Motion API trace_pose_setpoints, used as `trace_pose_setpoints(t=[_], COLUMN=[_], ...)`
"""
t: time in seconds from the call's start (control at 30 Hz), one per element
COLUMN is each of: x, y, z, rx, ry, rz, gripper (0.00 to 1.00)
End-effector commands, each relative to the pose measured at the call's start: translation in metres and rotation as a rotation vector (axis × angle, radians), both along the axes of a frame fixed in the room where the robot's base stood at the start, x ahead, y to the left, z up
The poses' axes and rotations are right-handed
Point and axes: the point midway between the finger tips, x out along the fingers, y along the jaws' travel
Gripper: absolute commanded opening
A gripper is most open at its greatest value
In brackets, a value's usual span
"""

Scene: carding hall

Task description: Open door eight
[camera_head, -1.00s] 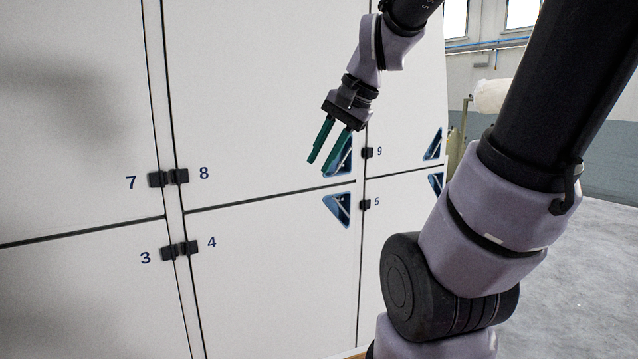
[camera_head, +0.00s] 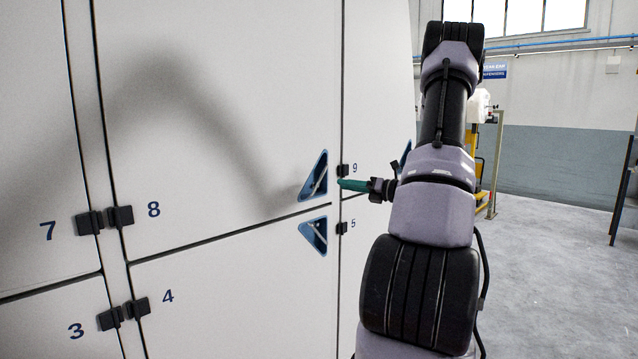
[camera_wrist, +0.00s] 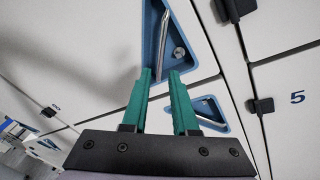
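Door eight (camera_head: 215,110) is a large white upper panel, flat and closed, with the number 8 beside a black hinge block at its left. Its blue triangular recess (camera_head: 314,177) with a slanted metal handle is at its lower right. The recess (camera_wrist: 181,62) and handle (camera_wrist: 164,40) also show in the wrist view, just beyond the fingertips. My gripper (camera_head: 342,184) has green fingers pointing left toward this recess, close to its right side. In the wrist view my gripper (camera_wrist: 160,72) has its fingers apart with nothing between them. The handle is not between them.
Door four (camera_head: 230,290) lies below, with its own blue recess (camera_head: 314,235); that recess (camera_wrist: 208,110) is partly behind a finger in the wrist view. Doors nine and five are to the right. Grey floor (camera_head: 550,250) is open at the right.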

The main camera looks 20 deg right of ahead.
Motion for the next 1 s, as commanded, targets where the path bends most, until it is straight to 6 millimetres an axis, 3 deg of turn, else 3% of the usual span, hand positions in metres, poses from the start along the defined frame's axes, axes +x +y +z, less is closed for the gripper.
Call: trace_pose_setpoints(t=[0.13,0.6,1.0], x=[0.012,0.078,0.089], y=[0.004,0.051,0.058], z=[-0.002,-0.002,-0.001], rx=[0.013,0.009,0.009], ry=[0.0,0.001,0.001], rz=[-0.008,-0.005,-0.006], gripper=[0.27,0.27,0.27])
